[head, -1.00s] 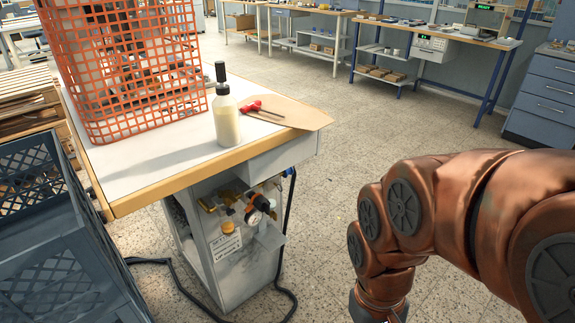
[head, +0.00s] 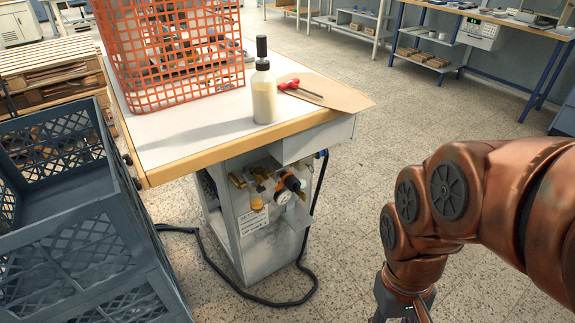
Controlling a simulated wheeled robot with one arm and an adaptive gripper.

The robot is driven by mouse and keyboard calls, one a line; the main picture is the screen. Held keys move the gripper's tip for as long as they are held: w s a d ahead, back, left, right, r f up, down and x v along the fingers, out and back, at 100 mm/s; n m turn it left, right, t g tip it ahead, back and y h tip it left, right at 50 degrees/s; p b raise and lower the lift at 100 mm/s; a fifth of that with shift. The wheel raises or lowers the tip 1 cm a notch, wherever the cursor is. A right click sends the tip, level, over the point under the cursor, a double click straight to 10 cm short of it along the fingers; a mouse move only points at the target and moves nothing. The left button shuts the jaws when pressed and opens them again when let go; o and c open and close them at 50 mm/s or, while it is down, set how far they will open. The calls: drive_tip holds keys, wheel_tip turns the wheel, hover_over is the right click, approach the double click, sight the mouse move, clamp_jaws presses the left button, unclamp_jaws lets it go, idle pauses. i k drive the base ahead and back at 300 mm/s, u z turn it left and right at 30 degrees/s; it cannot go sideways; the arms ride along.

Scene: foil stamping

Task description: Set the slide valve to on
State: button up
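A pneumatic unit (head: 272,188) is mounted on the side of the grey cabinet under the workbench. It has brass fittings, a round pressure gauge (head: 283,197), an orange part and an amber bowl (head: 256,202). The slide valve is somewhere among these small fittings, but I cannot make out which part it is or its setting. My gripper (head: 404,312) is at the bottom edge, right of the cabinet and apart from it. Its fingers are mostly cut off by the frame, so its opening does not show.
An orange mesh basket (head: 128,60), a bottle (head: 264,97) and a red-handled tool (head: 290,86) are on the workbench (head: 185,136). A grey crate (head: 88,265) stands at the left. A black hose (head: 215,268) loops on the floor. Floor between cabinet and arm is clear.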

sight(322, 153)
drive_tip(key=k, duration=1.3)
drive_tip(key=u, duration=0.1)
drive_tip(key=i, duration=0.75)
drive_tip(key=u, duration=0.45)
